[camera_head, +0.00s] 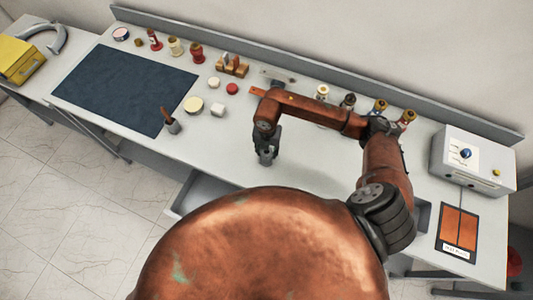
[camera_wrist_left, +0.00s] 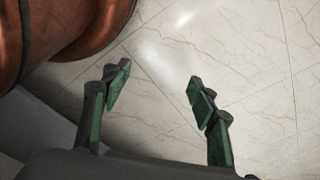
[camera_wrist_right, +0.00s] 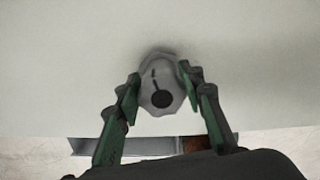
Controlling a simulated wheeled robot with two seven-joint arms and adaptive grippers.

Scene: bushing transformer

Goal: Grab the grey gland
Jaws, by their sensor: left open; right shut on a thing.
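The grey gland (camera_wrist_right: 160,84) sits between the fingers of my right gripper (camera_wrist_right: 160,92) in the right wrist view. It is a rounded grey piece with a dark round spot and a dark slit. The right fingers are shut on it, one on each side. In the head view my right gripper (camera_head: 267,155) points down over the front middle of the table, and the gland there is largely hidden by the fingers. I cannot tell whether the gland touches the table. My left gripper (camera_wrist_left: 155,95) is open and empty above the tiled floor; it is not visible in the head view.
The table (camera_head: 300,175) has a dark mat (camera_head: 125,85) at left. A pot with a brown-handled tool (camera_head: 172,124), a white block (camera_head: 218,110) and a cream disc (camera_head: 193,104) stand left of the gripper. Several small parts line the back. A control box (camera_head: 472,160) stands at right.

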